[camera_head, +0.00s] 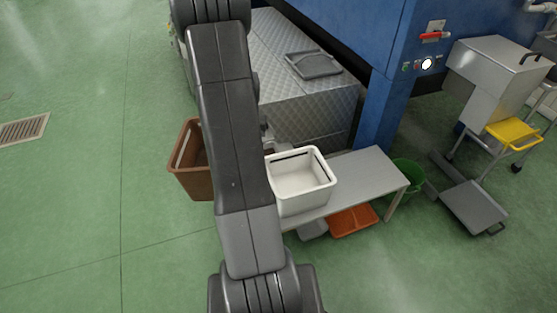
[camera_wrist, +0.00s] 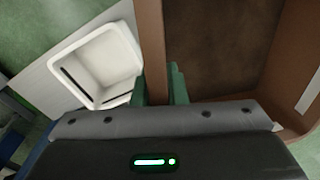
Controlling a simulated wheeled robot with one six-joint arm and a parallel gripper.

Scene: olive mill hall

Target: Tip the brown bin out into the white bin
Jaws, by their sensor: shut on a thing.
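The brown bin (camera_head: 197,184) hangs left of the bench in the head view, partly hidden behind my arm, and looks a little tilted. In the wrist view my gripper (camera_wrist: 160,88) is shut on the brown bin's wall (camera_wrist: 151,45), one green finger on each side. The bin's inside looks dark brown and mottled; I cannot tell whether that is contents or its floor. The white bin (camera_head: 303,195) stands upright on the bench, right of the brown bin and apart from it. It also shows in the wrist view (camera_wrist: 88,92) and looks empty.
The grey bench (camera_head: 368,172) has free room right of the white bin. An orange tray (camera_head: 353,222) lies below it, and a green bucket (camera_head: 408,175) stands at its right end. A metal-clad box (camera_head: 310,105) and blue machine (camera_head: 385,105) stand behind. The left floor is clear.

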